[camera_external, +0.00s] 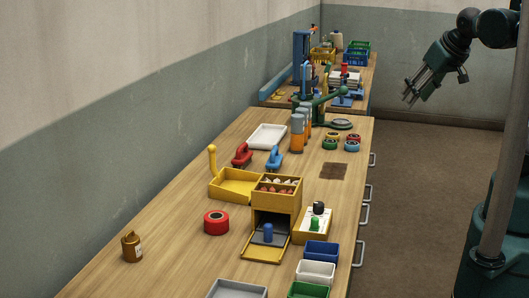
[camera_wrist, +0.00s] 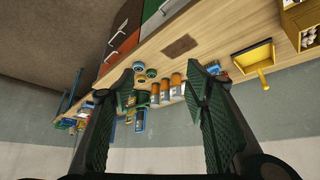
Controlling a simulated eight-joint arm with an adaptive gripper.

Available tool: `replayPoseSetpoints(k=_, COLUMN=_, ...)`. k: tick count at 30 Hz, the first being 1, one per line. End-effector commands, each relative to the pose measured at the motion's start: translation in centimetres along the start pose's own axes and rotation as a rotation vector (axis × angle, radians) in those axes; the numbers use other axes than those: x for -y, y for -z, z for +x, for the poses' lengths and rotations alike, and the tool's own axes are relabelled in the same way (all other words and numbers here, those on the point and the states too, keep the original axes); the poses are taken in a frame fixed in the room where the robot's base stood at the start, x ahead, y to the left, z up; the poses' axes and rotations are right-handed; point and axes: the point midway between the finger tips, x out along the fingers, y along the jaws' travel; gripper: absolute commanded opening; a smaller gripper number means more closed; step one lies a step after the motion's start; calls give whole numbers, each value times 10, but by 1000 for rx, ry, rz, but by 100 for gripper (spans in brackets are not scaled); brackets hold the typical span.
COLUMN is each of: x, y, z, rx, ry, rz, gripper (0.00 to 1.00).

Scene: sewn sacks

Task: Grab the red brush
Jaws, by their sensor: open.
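The red brush (camera_external: 241,155), a small red item with a raised handle, stands on the wooden workbench (camera_external: 180,225) toward its wall side. A similar blue item (camera_external: 273,158) stands just to its right. My gripper (camera_external: 411,93) is high in the air at the upper right, beyond the bench's drawer edge and well away from the brush. In the wrist view my gripper (camera_wrist: 160,76) has its two fingers wide apart with nothing between them. In that view I cannot clearly make out the red brush; the right finger covers part of that bench area.
Near the brush are a white tray (camera_external: 267,136), orange-grey cylinders (camera_external: 297,133), a yellow open box with an upright handle (camera_external: 235,187) and a yellow bin (camera_external: 277,194). A red tape roll (camera_external: 216,222) lies nearer. Bare wood surrounds a brown square (camera_external: 334,171).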

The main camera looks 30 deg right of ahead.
Motion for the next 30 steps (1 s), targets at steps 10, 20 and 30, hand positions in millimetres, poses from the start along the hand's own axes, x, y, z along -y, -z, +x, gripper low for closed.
replayPoseSetpoints(k=10, x=7, y=25, z=4, rx=24, ry=0, rz=32, gripper=46)
replayPoseSetpoints(k=20, x=22, y=72, z=17, rx=71, ry=-10, rz=97, gripper=46)
replayPoseSetpoints(k=30, x=41, y=118, z=40, rx=117, ry=-30, rz=168, gripper=46)
